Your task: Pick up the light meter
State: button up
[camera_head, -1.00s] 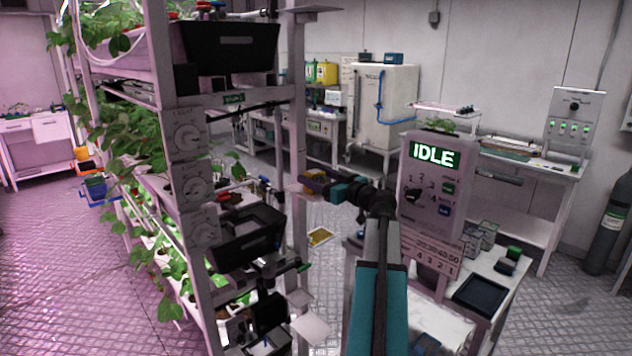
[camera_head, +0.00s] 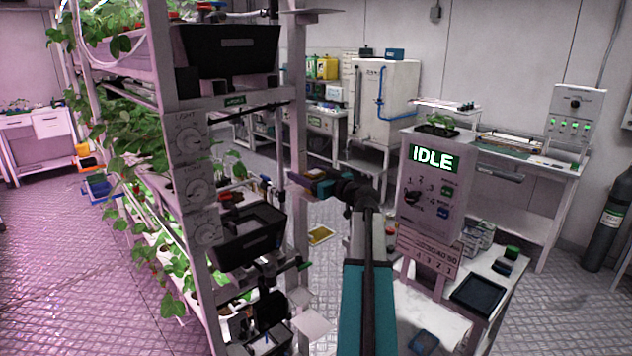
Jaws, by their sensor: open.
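My arm reaches forward from the bottom centre, and my gripper (camera_head: 297,178) is open at the rack's right upright. The gripper points left toward the rack shelf. A small brownish-yellow patch (camera_head: 314,173) shows right behind the jaws; it is too small to tell whether it is the light meter or what it rests on. I cannot make out the light meter for certain anywhere else. The jaws' inside is mostly hidden at this distance.
The berry rack (camera_head: 187,150) with plants, dials and black bins (camera_head: 240,240) stands close on the left. A panel reading IDLE (camera_head: 434,160) stands close right of my arm, above a white bench with a black tray (camera_head: 478,293).

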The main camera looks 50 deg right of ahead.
dwell(0.3)
jog(key=c, duration=1.3)
jog(key=shift+r, duration=0.2)
jog(key=shift+c, duration=0.2)
jog(key=shift+r+b, duration=0.8)
jog(key=shift+r, duration=0.75)
jog(key=s+a+r+b, duration=0.1)
jog(key=s+a+b, duration=0.2)
jog(key=s+a, duration=0.4)
jog(key=s, duration=0.7)
jog(key=shift+s+r+b, duration=0.25)
jog(key=shift+b, duration=0.15)
